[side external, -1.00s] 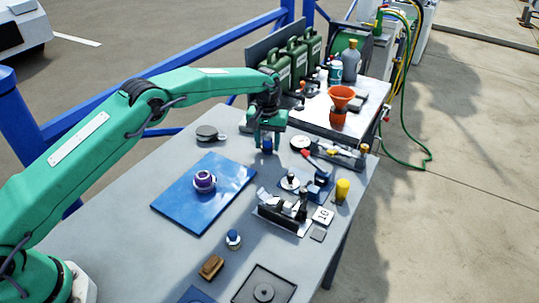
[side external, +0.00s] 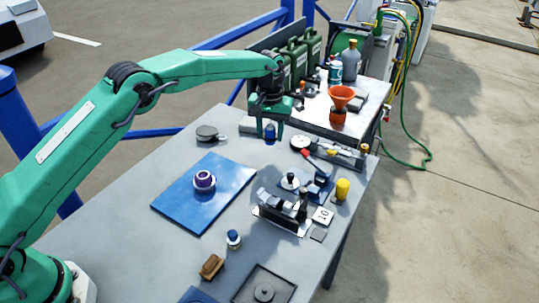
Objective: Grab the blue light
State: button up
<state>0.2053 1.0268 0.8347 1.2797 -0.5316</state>
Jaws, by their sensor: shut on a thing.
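My gripper (side external: 270,136) points down above the far part of the grey workbench (side external: 125,210). It is shut on the blue light (side external: 270,131), a small dark blue piece that shows between the fingers. The fingers hide part of its sides. The light appears to be held a little above the bench.
A round grey gauge (side external: 207,132) lies left of my gripper. Right of it are a white dial (side external: 300,142), metal fixtures (side external: 283,210) and a yellow piece (side external: 342,189). A blue-capped piece (side external: 233,238) stands nearer.

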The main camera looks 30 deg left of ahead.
jog(key=s+d+r, duration=0.5)
jog(key=s+d, duration=0.1)
jog(key=d, duration=0.1)
jog(key=shift+r, duration=0.25)
jog(key=shift+a, duration=0.1)
